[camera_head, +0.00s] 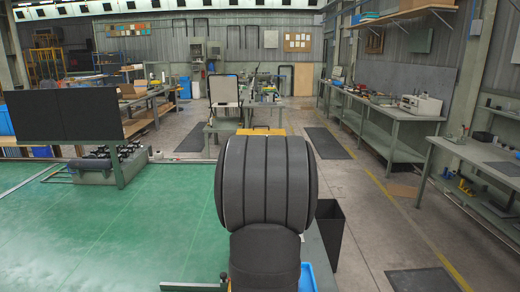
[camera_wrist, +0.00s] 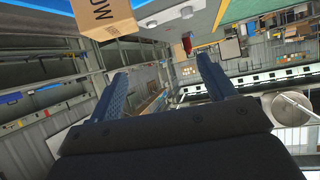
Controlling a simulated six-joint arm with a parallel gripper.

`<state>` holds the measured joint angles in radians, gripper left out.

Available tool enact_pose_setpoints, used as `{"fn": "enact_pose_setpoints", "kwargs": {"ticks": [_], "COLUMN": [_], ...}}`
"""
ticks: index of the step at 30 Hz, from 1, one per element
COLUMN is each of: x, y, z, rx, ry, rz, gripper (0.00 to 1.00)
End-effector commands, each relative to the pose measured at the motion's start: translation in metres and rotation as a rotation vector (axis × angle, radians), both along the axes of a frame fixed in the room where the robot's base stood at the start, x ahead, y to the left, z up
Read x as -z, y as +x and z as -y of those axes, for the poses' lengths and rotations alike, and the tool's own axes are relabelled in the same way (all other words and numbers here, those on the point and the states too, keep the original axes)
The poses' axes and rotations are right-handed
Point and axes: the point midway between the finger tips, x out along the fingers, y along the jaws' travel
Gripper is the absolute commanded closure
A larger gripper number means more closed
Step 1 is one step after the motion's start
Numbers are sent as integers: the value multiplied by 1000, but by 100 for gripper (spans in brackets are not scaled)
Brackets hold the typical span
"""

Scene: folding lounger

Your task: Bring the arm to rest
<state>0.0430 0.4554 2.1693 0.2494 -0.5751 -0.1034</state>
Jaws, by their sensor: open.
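My gripper (camera_wrist: 162,70) shows in the wrist view with its two blue fingers spread wide apart. Nothing is between the fingers, and they touch nothing that I can see. The wrist view is steeply tilted, with the room's walls and ceiling at odd angles. In the head view, a large dark rounded part of my own arm fills the centre and hides what lies behind it. The gripper's fingers do not show in the head view. I cannot make out a folding lounger in either view.
A green surface (camera_head: 120,230) spreads across the left, mostly clear. A black panel (camera_head: 62,115) stands behind it. A black bin (camera_head: 332,228) stands right of my arm. Workbenches (camera_head: 385,115) line the right wall. A cardboard box (camera_wrist: 103,17) shows at the wrist view's top.

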Motion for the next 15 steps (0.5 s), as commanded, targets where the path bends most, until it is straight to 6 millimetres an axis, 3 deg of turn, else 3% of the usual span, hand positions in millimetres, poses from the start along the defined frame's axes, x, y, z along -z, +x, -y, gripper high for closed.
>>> {"fn": "enact_pose_setpoints", "kwargs": {"ticks": [15], "x": [22], "y": [7], "z": [-83], "rx": [-93], "ry": [-1], "rz": [-3], "gripper": [24]}}
